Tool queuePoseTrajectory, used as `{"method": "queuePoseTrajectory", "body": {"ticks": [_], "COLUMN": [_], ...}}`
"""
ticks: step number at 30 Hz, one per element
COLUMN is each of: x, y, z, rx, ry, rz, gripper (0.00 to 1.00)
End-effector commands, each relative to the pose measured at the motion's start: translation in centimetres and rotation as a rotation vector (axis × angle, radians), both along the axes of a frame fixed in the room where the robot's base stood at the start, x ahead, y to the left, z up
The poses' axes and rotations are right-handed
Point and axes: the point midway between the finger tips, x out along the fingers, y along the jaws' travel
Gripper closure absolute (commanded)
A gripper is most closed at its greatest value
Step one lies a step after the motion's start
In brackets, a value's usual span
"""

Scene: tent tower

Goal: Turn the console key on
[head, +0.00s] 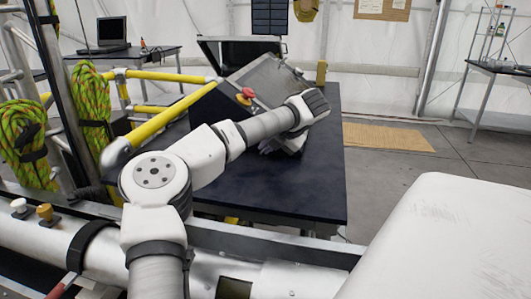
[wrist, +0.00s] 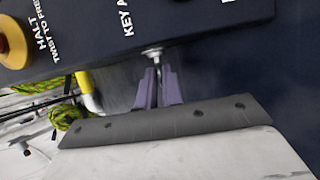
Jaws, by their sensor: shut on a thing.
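The console (head: 268,82) is a dark, tilted box on a black table in the head view. Its dark panel (wrist: 195,22) fills the top of the wrist view, with white lettering starting "KEY A". The console key (wrist: 153,53) shows as a small metal piece at the panel's lower edge, below that lettering. My gripper (wrist: 158,72) has two purple fingers shut on the key. The fingers hide most of it, so its turn angle cannot be told. In the head view my arm covers the gripper and the key.
A red halt button on a yellow base (head: 245,96) sits on the console, left of the key in the wrist view (wrist: 12,42). The black table (head: 318,190) has bare room in front. Yellow rails (head: 165,75) and green ropes (head: 92,100) stand at the left.

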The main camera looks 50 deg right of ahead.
Motion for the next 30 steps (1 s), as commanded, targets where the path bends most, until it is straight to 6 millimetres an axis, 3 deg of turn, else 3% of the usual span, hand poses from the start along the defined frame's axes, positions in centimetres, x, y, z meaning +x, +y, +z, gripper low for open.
{"method": "queuePoseTrajectory", "body": {"ticks": [15, 30], "x": [-0.68, -0.71], "y": [-0.44, -0.46], "z": [-1.02, -0.93], "rx": [0.183, 0.240], "ry": [-0.364, -0.470], "rz": [-0.003, -0.002], "gripper": [1.00, 1.00]}}
